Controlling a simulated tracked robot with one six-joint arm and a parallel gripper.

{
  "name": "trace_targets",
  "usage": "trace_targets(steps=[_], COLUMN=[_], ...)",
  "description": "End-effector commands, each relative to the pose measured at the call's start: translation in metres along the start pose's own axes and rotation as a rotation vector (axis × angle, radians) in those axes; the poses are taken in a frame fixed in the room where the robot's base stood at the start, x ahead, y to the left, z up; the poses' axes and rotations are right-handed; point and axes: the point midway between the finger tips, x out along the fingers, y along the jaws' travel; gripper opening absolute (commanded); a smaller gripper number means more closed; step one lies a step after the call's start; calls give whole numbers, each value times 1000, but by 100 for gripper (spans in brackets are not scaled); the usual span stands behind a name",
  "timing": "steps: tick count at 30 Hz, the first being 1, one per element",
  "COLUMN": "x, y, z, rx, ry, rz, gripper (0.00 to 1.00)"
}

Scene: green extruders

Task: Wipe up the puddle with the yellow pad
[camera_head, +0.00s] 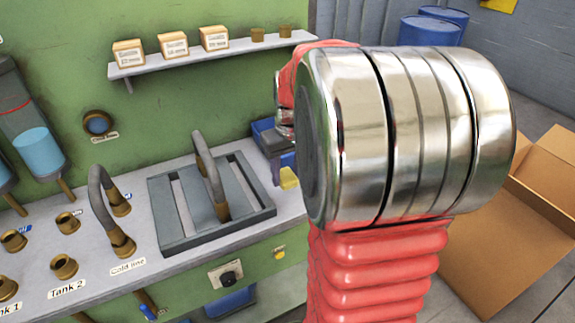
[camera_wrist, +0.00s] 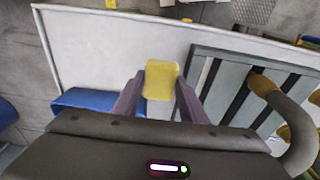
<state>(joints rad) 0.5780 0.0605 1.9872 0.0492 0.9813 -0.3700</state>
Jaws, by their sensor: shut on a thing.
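The yellow pad (camera_wrist: 161,80) is between the two purple fingers of my gripper (camera_wrist: 160,90) in the wrist view, and the gripper is shut on it. In the head view the yellow pad (camera_head: 289,178) shows at the right end of the counter (camera_head: 262,172), just right of the grey drain tray. Most of my gripper there is hidden behind my arm. The pad is over the pale counter; I cannot tell whether it touches. I cannot make out a puddle in either view.
The grey slatted drain tray (camera_head: 160,205) with a curved spout (camera_head: 210,175) is close beside the pad; the tray also shows in the wrist view (camera_wrist: 196,75). Brass fittings (camera_head: 68,222) stand farther left. A shelf (camera_head: 190,60) holds small boxes. A cardboard box (camera_head: 500,235) is at right.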

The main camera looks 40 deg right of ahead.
Motion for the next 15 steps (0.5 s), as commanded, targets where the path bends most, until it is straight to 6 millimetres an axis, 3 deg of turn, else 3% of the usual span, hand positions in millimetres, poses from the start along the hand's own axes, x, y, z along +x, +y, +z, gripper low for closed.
trace_targets(steps=[6,15], x=[-18,-23], y=[-2,-3], z=[-3,-4], rx=[-5,-9], ry=[2,0], rz=[0,-1], gripper=[14,14])
